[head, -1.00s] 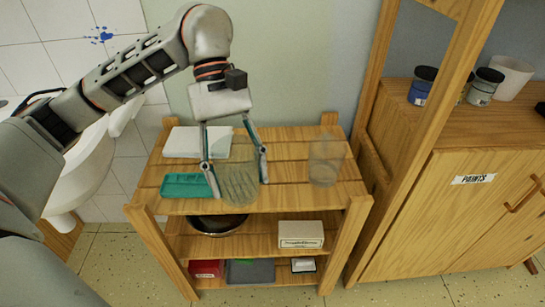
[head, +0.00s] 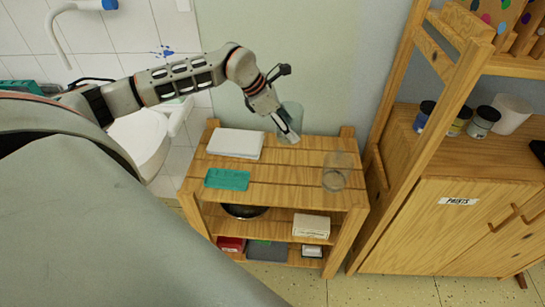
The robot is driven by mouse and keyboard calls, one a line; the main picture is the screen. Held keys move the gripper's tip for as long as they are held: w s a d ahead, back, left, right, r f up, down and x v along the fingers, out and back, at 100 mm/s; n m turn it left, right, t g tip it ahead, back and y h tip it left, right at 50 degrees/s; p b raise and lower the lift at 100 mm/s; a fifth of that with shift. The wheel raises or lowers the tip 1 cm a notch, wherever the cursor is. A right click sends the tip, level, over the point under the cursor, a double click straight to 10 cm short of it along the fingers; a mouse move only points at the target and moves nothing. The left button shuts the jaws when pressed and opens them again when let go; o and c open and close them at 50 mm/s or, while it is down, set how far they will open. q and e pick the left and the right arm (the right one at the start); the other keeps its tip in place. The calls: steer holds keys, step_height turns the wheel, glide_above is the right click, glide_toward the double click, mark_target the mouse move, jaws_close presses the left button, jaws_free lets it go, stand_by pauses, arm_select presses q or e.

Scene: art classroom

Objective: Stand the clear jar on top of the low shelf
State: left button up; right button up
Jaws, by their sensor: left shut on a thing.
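The low shelf (head: 268,172) is a slatted wooden unit in the middle of the head view. My left gripper (head: 287,128) reaches in from the left over its back edge and is shut on a clear, faintly bluish jar (head: 292,112). The gripper partly covers this jar, and I cannot tell whether its base touches the top. A second clear vessel (head: 336,172) stands upright on the top at the right, apart from the gripper. My right gripper is not in view.
A white stack (head: 236,142) and a teal tray (head: 227,179) lie on the shelf top's left side. A dark bowl (head: 245,211) and a white box (head: 311,226) sit on the level below. The paints cabinet (head: 440,210) stands at right. The middle of the top is bare.

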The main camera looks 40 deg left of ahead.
arm_select(q)
steer(key=shift+a+f+n+y+p, duration=0.35)
steer(key=shift+a+f+n, duration=0.15)
steer(key=shift+a, duration=0.15)
glide_toward(291, 175)
steer(key=x, duration=0.4)
steer(key=shift+f, duration=0.25)
steer(key=shift+f, duration=0.1)
steer(key=o, duration=0.9)
steer(key=shift+o, duration=1.2)
steer(key=shift+s+a+r, duration=0.1)
steer(key=shift+r, duration=0.2)
steer(key=v, duration=1.1)
steer(key=shift+s, duration=0.35)
